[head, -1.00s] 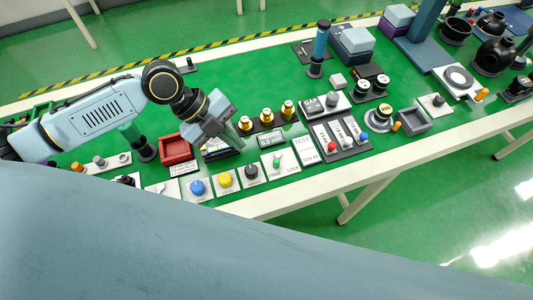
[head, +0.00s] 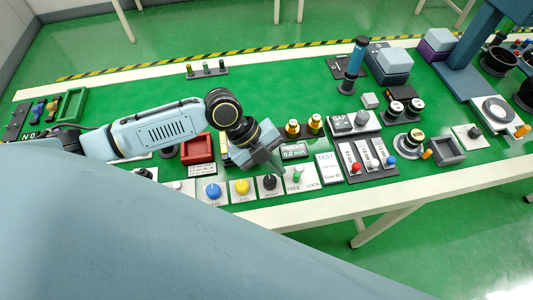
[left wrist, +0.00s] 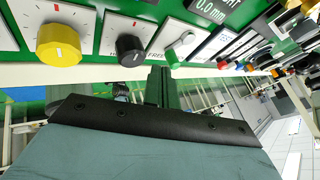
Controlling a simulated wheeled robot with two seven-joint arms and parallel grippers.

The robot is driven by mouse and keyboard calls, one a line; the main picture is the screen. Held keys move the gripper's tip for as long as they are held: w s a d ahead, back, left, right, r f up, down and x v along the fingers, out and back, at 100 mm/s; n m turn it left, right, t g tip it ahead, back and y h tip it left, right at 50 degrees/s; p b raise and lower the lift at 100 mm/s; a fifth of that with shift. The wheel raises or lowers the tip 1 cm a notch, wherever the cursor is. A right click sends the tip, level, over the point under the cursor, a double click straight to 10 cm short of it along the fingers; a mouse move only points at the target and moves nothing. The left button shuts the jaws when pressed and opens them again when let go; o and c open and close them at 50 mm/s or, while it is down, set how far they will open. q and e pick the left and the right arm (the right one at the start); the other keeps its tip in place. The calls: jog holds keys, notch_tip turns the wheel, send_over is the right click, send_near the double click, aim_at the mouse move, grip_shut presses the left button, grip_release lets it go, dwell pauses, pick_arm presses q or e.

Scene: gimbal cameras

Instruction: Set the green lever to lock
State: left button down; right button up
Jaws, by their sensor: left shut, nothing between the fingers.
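The green lever (head: 297,174) stands on a white plate marked FREE and LOCK near the table's front edge. In the left wrist view the lever's green end (left wrist: 172,57) lies close to the FREE lettering, with its grey pivot beyond. My left gripper (head: 281,170) is shut and empty, just left of the lever in the head view. In the left wrist view its fingers (left wrist: 160,82) point at the panel, just below the green end. I cannot tell whether they touch it. My right gripper is not in view.
Left of the lever plate are a black knob (head: 270,182), a yellow knob (head: 242,186) and a blue knob (head: 213,190). Behind it is the HEIGHT display (head: 293,152). To the right are a TEST card (head: 327,168) and a panel of small coloured sliders (head: 356,167).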

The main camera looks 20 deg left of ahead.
pick_arm(q)
jog(key=shift+x, duration=1.55)
jog(key=shift+s+d+r+n+t+p, duration=0.15)
jog(key=shift+n+t+p, duration=0.15)
jog(key=shift+n+p, duration=0.15)
